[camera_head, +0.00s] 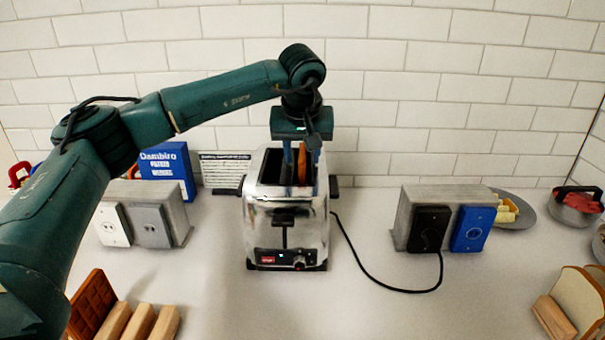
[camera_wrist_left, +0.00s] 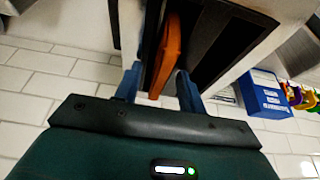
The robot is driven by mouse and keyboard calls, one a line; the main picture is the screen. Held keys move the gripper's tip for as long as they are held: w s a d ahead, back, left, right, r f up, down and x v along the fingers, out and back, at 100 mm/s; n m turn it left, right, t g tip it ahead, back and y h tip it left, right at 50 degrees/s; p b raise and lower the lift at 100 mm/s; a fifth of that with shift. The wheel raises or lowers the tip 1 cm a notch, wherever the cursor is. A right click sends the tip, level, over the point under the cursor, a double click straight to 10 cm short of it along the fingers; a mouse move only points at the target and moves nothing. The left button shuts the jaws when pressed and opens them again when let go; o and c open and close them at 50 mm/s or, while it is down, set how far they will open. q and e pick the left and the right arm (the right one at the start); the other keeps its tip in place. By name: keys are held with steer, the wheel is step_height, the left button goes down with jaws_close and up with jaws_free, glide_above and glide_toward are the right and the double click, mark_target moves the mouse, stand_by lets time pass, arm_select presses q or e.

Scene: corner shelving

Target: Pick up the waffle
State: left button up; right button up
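A chrome toaster (camera_head: 287,226) stands upright on the counter against the tiled wall. An orange-brown slice, which looks like the waffle (camera_head: 302,165), stands on edge in one of its slots. It also shows in the left wrist view (camera_wrist_left: 167,58). My left gripper (camera_head: 300,170) points down at the toaster's top. Its blue fingers are apart, one on each side of the slice, with visible gaps in the wrist view (camera_wrist_left: 158,80). A darker brown waffle (camera_head: 92,302) leans in a wooden rack (camera_head: 138,322) at the lower left. My right gripper is not in view.
Grey outlet boxes stand left (camera_head: 172,205) and right (camera_head: 407,205) of the toaster. A black cord (camera_head: 385,288) runs to the right one. A blue box (camera_head: 165,170) stands behind left. Bread (camera_head: 578,294) is at the lower right. The front middle counter is clear.

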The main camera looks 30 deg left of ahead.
arm_select(q)
steer(key=shift+f, duration=0.15)
steer(key=shift+c, duration=0.2)
jaws_close()
